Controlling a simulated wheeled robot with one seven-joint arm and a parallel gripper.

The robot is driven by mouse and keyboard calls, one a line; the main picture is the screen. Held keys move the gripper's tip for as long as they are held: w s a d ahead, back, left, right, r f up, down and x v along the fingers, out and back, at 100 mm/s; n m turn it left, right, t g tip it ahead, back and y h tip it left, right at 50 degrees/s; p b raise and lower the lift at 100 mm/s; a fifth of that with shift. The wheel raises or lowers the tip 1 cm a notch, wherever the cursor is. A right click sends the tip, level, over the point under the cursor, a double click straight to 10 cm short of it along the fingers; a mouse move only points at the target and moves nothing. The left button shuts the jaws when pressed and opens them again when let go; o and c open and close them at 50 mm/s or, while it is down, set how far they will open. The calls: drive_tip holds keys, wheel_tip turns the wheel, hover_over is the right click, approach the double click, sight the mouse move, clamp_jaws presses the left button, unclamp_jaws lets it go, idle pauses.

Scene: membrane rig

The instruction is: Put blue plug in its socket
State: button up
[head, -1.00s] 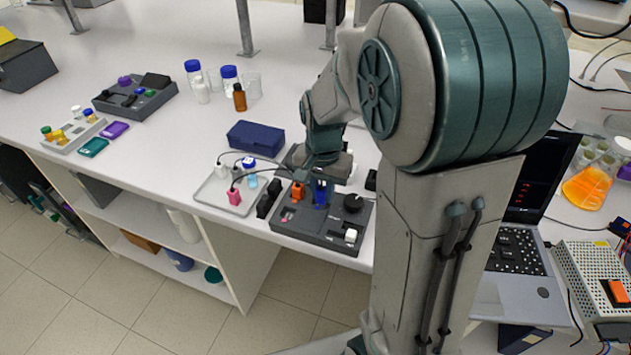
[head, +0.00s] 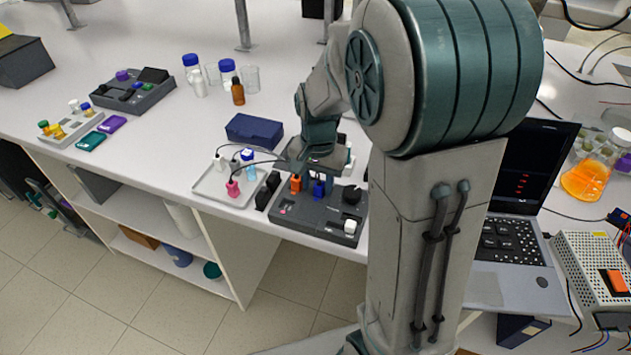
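The blue plug (head: 318,189) stands upright at the grey rig box (head: 300,232), right of an orange plug (head: 296,183). My gripper (head: 316,170) is just above the blue plug, pointing down. Its fingers are small and dark here, so I cannot tell whether they are open or shut on the plug. The blue plug's lower end and its socket are hidden, so I cannot tell whether it is seated.
Left of the rig box, a pale tray (head: 215,187) holds a pink plug (head: 233,188) and a blue-capped bottle (head: 248,163). A dark blue box (head: 254,130) lies behind. A black knob (head: 352,195) and a white part (head: 350,226) are at the rig's right.

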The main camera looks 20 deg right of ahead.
drive_tip(key=shift+s+d+f, duration=0.3)
drive_tip(key=shift+f, duration=0.2)
drive_tip(key=shift+w+r, duration=0.1)
drive_tip(key=shift+r, duration=0.2)
wheel_tip(320, 180, up, 14)
drive_tip(key=shift+a, duration=0.25)
drive_tip(key=shift+r, duration=0.1)
drive_tip(key=s+f+n+t, duration=0.1)
drive_tip(key=s+f+n, duration=0.1)
drive_tip(key=s, duration=0.5)
drive_tip(key=s+f+n+t, duration=0.1)
drive_tip(key=s+f+n, duration=0.2)
drive_tip(key=s+n, duration=0.2)
drive_tip(key=shift+s+a+f+t, duration=0.15)
drive_tip(key=shift+s+f+t, duration=0.2)
drive_tip(key=shift+s, duration=0.7)
